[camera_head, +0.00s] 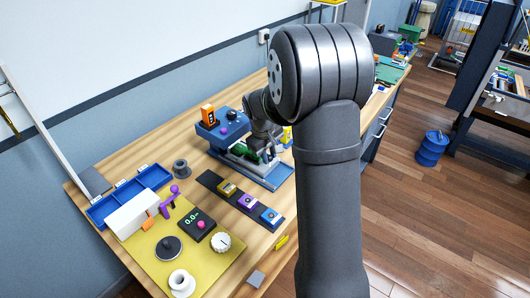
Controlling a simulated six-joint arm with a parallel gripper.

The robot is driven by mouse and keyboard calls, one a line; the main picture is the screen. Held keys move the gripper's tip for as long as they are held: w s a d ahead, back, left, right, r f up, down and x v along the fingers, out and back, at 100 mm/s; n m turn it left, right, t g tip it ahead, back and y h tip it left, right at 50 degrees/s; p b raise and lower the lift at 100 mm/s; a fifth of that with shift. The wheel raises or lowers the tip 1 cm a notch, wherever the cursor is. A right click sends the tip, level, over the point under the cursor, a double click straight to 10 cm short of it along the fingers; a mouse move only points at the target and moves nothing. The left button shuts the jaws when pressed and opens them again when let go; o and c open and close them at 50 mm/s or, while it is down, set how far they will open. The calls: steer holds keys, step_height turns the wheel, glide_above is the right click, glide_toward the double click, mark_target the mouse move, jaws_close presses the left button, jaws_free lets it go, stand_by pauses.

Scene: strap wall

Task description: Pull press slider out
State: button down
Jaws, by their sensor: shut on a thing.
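The fingertips are small and partly hidden by my wrist, so the exact grip point is unclear.
A dark strip (212,181) with several coloured blocks lies in front. A yellow mat (150,251) with a scale and a dial, and a blue tray (101,213), lie further left.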

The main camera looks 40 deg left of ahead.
steer(key=d, duration=1)
steer(key=c, duration=1.3)
jaws_free()
steer(key=shift+o, duration=0.2)
steer(key=shift+r, duration=0.25)
steer(key=s+r, duration=0.3)
steer(key=r, duration=1.3)
steer(key=shift+s+a+r, duration=0.15)
steer(key=shift+a+r, duration=0.15)
steer(key=shift+a, duration=0.05)
steer(key=shift+f, duration=0.15)
steer(key=w+f, duration=0.1)
steer(key=f, duration=0.4)
steer(key=w+f, duration=0.1)
steer(key=f, duration=0.5)
steer(key=w+f, duration=0.1)
steer(key=f, duration=0.5)
steer(key=shift+w+d, duration=0.15)
steer(key=shift+d, duration=0.15)
